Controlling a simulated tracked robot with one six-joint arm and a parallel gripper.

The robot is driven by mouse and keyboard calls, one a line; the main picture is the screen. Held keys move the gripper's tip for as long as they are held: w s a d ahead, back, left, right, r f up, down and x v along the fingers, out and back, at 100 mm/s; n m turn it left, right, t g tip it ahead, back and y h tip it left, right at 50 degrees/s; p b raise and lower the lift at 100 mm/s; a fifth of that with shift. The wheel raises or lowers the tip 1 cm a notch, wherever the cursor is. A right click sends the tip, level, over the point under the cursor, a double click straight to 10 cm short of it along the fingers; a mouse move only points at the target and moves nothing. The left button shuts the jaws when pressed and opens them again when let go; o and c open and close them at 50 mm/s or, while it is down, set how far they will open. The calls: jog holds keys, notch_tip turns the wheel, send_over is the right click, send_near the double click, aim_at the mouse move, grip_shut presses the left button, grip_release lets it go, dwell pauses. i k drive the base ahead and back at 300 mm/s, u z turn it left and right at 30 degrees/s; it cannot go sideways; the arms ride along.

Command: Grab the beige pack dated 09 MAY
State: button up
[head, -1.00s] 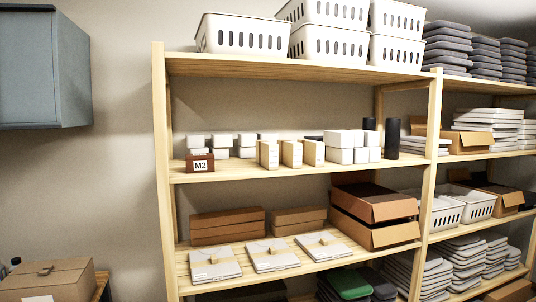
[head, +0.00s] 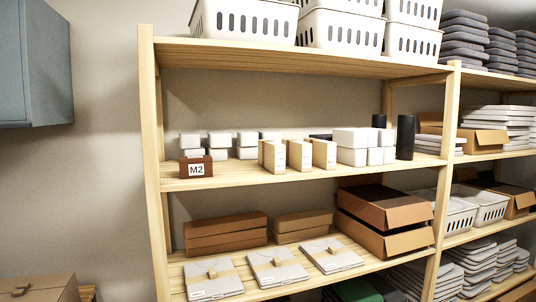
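Three upright beige packs stand side by side on the middle shelf: a left pack (head: 273,156), a middle pack (head: 299,155) and a right pack (head: 324,153). Small print shows faintly on their fronts, but it is too small to read, so I cannot tell which one is dated 09 MAY. My gripper is not in view.
The wooden shelf (head: 230,176) holds a brown M2 block (head: 196,167) and small white boxes (head: 220,145) left of the packs. White boxes (head: 351,146) and a dark cylinder (head: 405,137) stand right. Bare shelf lies before the packs. White baskets (head: 246,22) sit above.

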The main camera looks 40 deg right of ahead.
aim_at(298, 153)
jog(key=z, duration=0.05)
jog(key=i, duration=1)
jog(key=z, duration=0.3)
